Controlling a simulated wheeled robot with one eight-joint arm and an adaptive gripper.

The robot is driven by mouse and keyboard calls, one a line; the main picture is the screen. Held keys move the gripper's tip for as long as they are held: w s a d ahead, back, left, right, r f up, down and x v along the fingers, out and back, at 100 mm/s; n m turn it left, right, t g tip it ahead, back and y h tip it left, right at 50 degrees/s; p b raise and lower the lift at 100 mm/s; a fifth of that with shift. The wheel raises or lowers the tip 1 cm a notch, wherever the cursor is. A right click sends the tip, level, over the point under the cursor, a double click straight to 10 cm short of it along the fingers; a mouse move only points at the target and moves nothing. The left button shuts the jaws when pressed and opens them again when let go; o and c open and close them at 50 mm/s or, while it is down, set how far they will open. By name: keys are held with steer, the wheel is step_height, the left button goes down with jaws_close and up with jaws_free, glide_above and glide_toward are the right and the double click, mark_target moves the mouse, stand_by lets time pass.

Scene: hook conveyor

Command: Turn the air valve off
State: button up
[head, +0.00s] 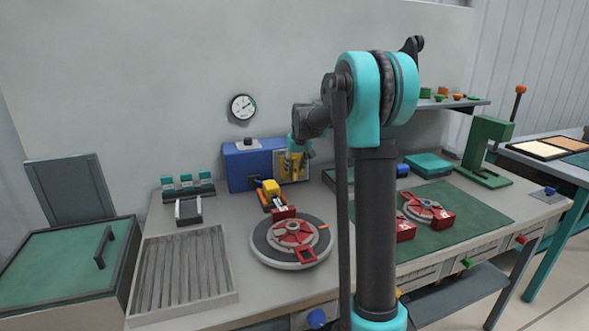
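No part is clearly marked as the air valve, and I cannot tell which handle or knob it is. A round pressure gauge (243,107) hangs on the back wall. Below it stands a blue box (240,170) with a small dark knob (249,141) on top and a yellow panel (304,167) at its right. My gripper (294,164) is small in view in front of this panel, at the end of my teal and black arm. Its fingers are too small to tell open from shut, and I cannot tell whether it touches anything.
On the bench are a round turntable (261,245) with a red fixture, a slatted tray (184,270) and a green mat (480,212). A green press (487,150) stands at the right. Coloured knobs, one red (521,239), line the bench front. My arm column hides the middle.

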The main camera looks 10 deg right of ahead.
steer(key=shift+w+f, duration=0.1)
steer(key=shift+f, duration=0.2)
jaws_close()
